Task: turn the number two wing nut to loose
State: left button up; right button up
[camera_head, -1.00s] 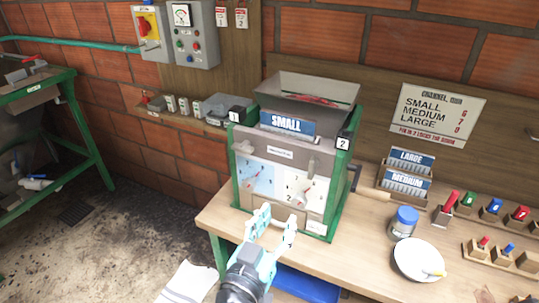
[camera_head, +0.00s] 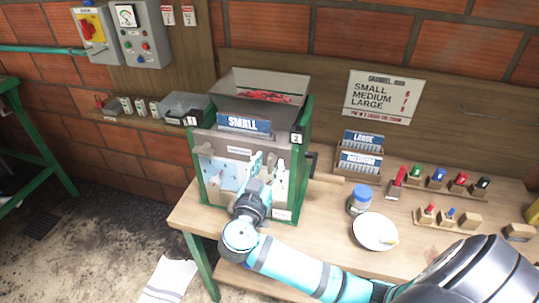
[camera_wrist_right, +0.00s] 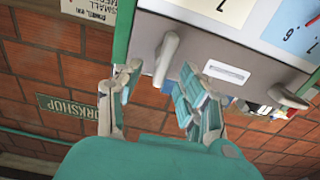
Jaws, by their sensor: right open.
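The green-framed machine (camera_head: 205,185) stands on the bench with a "SMALL" card (camera_head: 243,123) on its front and a "2" tag (camera_head: 296,138) at its upper right corner. My right gripper (camera_head: 268,167) is open in front of the white right-hand dial panel, hiding part of it. In the right wrist view, a grey wing-shaped handle (camera_wrist_right: 167,58) stands between the open fingertips (camera_wrist_right: 158,82), apparently without contact. A second such handle (camera_wrist_right: 287,98) is farther right, by the blue panel. I cannot read a number on either handle. My left gripper is not in view.
On the bench (camera_head: 330,220), a blue-lidded jar (camera_head: 360,199), a white bowl (camera_head: 375,231) and a card holder (camera_head: 360,150) stand right of the machine. Coloured pegs in blocks (camera_head: 438,180) are farther right. Red fruit (camera_head: 265,97) lies in the hopper. A cloth (camera_head: 168,280) lies at lower left.

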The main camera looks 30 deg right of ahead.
jog(key=shift+x, duration=0.8)
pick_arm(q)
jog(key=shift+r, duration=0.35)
pick_arm(e)
grip_shut()
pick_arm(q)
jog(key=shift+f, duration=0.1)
pick_arm(e)
jog(key=shift+f, duration=0.1)
